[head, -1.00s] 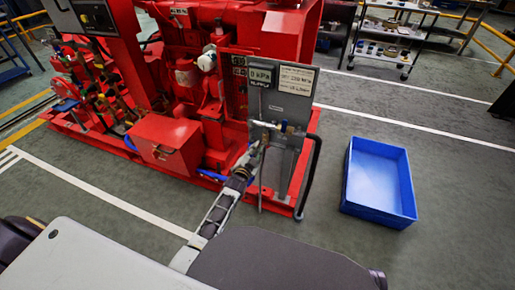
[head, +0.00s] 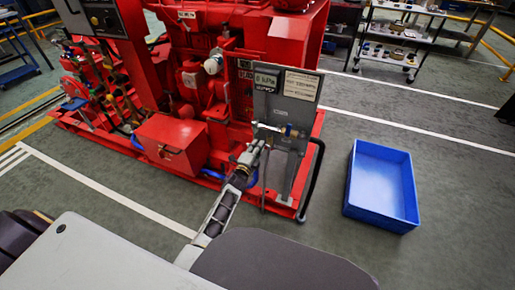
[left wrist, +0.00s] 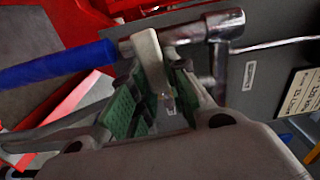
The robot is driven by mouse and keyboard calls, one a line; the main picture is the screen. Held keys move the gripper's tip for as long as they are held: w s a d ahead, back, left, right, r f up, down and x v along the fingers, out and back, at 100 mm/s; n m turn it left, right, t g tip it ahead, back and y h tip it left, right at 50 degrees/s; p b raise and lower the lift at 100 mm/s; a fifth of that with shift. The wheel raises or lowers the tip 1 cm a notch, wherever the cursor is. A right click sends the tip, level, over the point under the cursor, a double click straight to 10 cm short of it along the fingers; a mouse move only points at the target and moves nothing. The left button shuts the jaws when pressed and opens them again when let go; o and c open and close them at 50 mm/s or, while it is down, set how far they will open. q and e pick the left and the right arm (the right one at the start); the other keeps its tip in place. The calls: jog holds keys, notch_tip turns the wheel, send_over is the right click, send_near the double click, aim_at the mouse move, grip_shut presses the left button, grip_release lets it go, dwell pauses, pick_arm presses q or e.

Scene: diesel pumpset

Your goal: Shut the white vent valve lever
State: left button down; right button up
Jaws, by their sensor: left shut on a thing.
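The white vent valve lever (left wrist: 152,62) shows in the left wrist view as a pale bar between green finger pads. It crosses the joint between a blue sleeve or hose (left wrist: 58,66) and a metal pipe fitting (left wrist: 205,30). My left gripper (left wrist: 158,98) is shut on this lever. In the head view my left gripper (head: 259,146) is at the lower left of the grey gauge panel (head: 300,108), and it hides the lever there. My right gripper is not in view.
The red pumpset (head: 215,100) stands behind and left of the panel. A black hose (head: 314,180) hangs at the panel's right. A blue bin (head: 382,185) is on the floor to the right. A shelf cart (head: 400,45) stands at the back right. Open floor lies between.

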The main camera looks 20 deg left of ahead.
pick_arm(q)
jog(key=shift+m, duration=0.3)
jog(key=c, duration=1.4)
grip_release()
jog(key=shift+o, duration=0.2)
jog(key=shift+s, duration=0.2)
jog(key=s, duration=1.1)
jog(key=shift+s+a, duration=0.2)
jog(key=shift+s, duration=0.15)
